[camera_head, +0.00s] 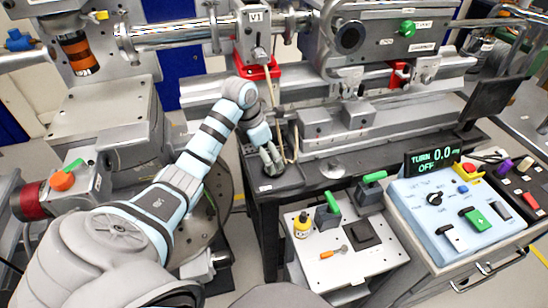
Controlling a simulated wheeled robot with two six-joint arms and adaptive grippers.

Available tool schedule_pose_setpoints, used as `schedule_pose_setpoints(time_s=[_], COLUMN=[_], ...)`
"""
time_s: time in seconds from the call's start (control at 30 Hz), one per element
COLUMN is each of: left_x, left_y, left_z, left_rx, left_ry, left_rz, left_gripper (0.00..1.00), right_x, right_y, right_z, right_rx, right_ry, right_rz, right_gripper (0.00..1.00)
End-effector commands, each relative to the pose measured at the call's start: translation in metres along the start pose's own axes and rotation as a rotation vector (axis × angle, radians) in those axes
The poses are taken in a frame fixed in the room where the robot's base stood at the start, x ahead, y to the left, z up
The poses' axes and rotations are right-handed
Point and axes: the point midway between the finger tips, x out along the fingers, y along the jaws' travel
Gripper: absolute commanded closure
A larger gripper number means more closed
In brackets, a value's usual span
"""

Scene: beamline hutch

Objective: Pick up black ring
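My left gripper (269,163) points down just above the left end of the bench top, apart from that round thing. Its fingers are small and partly overlap in this view, so I cannot tell whether they are open or hold anything. My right gripper is not in view.
Cables or thin rods (292,145) hang beside my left gripper. A metal rail assembly (390,130) stands behind the bench top. A lower white cart (340,262) and a blue control box (455,212) are in front.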

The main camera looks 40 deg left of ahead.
Motion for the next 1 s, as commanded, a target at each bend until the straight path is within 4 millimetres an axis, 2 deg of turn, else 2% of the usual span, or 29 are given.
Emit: schedule_pose_setpoints(time_s=[0.03, 0.2, 0.27, 0.5, 0.8, 1.0], left_x=[0.002, 0.043, 0.052, 0.051, 0.05, 0.051], left_y=[-0.001, -0.001, -0.001, -0.001, -0.001, -0.001], left_z=[0.007, 0.002, 0.002, 0.004, 0.004, 0.004], left_rx=[0.001, 0.001, 0.001, 0.001, 0.001, 0.001], left_ry=[-0.004, -0.002, -0.001, -0.001, -0.002, -0.002], left_rz=[-0.002, -0.001, -0.001, 0.0, 0.0, 0.0], left_gripper=[0.22, 0.22, 0.22, 0.22, 0.65, 0.65], right_x=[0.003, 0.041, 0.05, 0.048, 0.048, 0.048], right_y=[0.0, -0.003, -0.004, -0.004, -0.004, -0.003], right_z=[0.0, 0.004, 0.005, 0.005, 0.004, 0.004], right_rx=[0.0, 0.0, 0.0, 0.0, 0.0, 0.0], right_ry=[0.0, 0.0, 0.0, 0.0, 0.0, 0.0], right_rz=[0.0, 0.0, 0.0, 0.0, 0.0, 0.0], right_gripper=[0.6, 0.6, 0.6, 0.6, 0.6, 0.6])
